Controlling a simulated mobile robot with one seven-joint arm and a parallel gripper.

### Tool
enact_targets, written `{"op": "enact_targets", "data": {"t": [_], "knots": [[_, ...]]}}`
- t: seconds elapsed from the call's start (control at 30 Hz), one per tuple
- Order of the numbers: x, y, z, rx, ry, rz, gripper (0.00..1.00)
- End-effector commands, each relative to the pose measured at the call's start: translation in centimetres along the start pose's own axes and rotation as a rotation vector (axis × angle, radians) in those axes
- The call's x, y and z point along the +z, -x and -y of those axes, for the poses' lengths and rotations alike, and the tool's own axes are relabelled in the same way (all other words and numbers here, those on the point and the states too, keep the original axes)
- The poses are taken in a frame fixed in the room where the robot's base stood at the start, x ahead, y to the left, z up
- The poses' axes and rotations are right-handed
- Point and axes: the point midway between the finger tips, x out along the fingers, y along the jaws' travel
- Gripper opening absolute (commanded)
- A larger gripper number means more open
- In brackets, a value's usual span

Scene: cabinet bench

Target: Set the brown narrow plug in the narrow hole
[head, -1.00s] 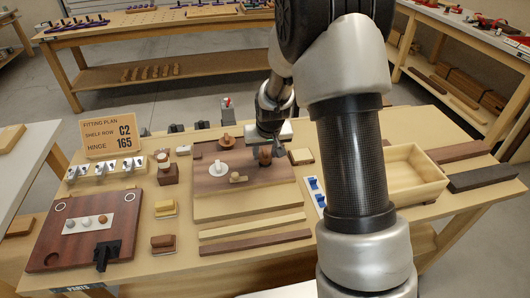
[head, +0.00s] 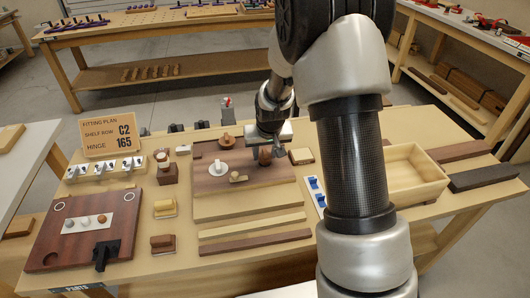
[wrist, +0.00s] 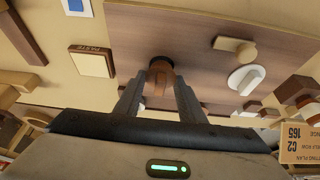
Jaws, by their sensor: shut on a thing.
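The brown plug (wrist: 160,77) is between the two fingers of my gripper (wrist: 160,92), which is shut on it, over the brown wooden board (wrist: 205,25). In the head view the plug (head: 265,158) shows just below my gripper (head: 271,146), near the right part of the board (head: 215,184). I cannot tell whether the plug touches the board or sits in a hole. The narrow hole is not distinguishable in either view. A white round piece (head: 217,170) and a tan knobbed piece (head: 237,178) are on the board to the left of the plug.
Another brown knobbed piece (head: 226,142) stands at the board's back edge. A label block (wrist: 91,62) lies beside the board. An open wooden box (head: 418,174) is at right, beyond my arm. A dark red panel (head: 68,240) and a plan sign (head: 109,137) are at left.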

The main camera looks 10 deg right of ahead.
Motion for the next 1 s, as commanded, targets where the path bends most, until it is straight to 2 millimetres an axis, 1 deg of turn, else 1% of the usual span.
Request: {"op": "enact_targets", "data": {"t": [0.73, 0.77, 0.8, 0.87, 0.9, 1.0], "knots": [[0.37, -0.89, 0.0, 0.0, 0.0, 0.0, 0.24], [0.37, -0.88, 0.0, 0.0, 0.0, 0.0, 0.38], [0.35, -0.84, 0.0, 0.0, 0.0, 0.0, 0.45], [0.35, -0.84, 0.0, 0.0, 0.0, 0.0, 0.55], [0.36, -0.84, -0.01, 0.0, 0.0, 0.0, 0.58], [0.36, -0.84, -0.01, 0.0, 0.0, 0.0, 0.58]]}}
